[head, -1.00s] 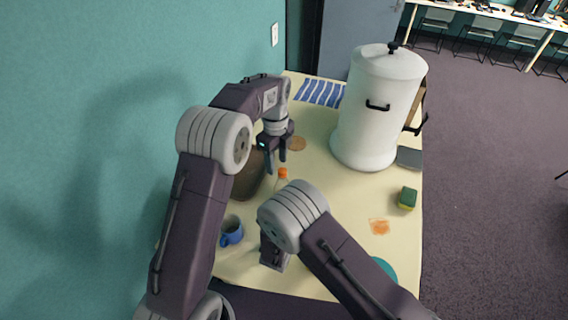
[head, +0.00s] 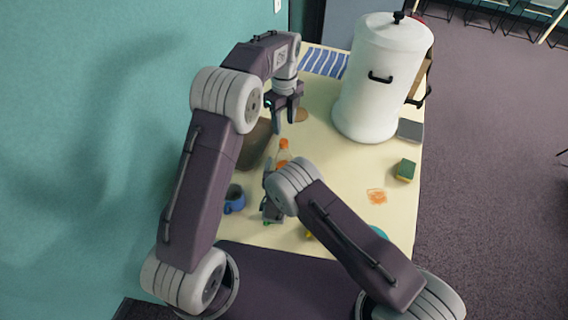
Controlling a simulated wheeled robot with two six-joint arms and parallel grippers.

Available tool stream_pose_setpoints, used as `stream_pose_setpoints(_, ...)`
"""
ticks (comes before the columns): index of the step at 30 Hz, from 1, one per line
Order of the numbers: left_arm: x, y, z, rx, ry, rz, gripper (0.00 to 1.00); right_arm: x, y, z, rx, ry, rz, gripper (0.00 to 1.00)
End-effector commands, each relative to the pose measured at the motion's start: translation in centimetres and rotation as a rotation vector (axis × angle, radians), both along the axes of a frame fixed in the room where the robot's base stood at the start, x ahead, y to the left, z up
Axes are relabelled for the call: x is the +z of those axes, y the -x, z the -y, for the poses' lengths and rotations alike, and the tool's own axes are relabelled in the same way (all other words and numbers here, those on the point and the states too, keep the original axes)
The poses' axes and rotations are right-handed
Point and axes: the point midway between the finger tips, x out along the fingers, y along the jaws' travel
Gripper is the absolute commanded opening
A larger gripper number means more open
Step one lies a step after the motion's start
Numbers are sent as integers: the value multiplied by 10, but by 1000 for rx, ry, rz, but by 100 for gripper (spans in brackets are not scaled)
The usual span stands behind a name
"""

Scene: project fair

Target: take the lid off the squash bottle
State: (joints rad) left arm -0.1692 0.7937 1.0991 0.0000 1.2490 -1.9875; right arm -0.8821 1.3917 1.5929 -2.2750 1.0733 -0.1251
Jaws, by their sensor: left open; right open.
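The squash bottle (head: 283,157) stands on the table with an orange lid (head: 283,144) on top. Its lower part is hidden behind my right arm. My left gripper (head: 285,128) is open and empty, with its fingers pointing down, just beyond and above the orange lid and apart from it as far as I can see. My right gripper (head: 270,190) is mostly hidden by its own wrist; it is low over the table, close to the near side of the bottle. I cannot see whether it touches the bottle.
A blue mug (head: 234,199) and a brown object (head: 254,146) are left of the bottle. A large white urn (head: 377,85) stands at the back right. A green and yellow sponge (head: 404,170), an orange stain (head: 376,196) and a striped cloth (head: 324,62) lie on the cream table (head: 340,175).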

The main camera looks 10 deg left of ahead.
Motion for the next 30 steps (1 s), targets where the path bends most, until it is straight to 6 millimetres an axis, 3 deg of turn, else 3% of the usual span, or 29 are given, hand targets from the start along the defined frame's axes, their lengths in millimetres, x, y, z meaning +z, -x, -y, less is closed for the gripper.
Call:
stream_pose_setpoints(6, 0, 0, 0, 0, 0, 0, 45, 0, 0, 0, 0, 0, 0, 80)
stream_pose_setpoints(15, 0, 0, 0, 0, 0, 0, 45, 0, 0, 0, 0, 0, 0, 0)
stream_pose_setpoints(19, 0, 0, 0, -23, 0, 0, 45, 0, 0, 0, 0, 0, 0, 0)
stream_pose_setpoints(25, 0, 1, 0, -309, 0, 0, 45, 0, 0, 0, 0, 0, 1, 0)
stream_pose_setpoints(30, 0, 2, 0, -397, -1, 0, 45, 0, 0, 0, 0, -1, 1, 0)
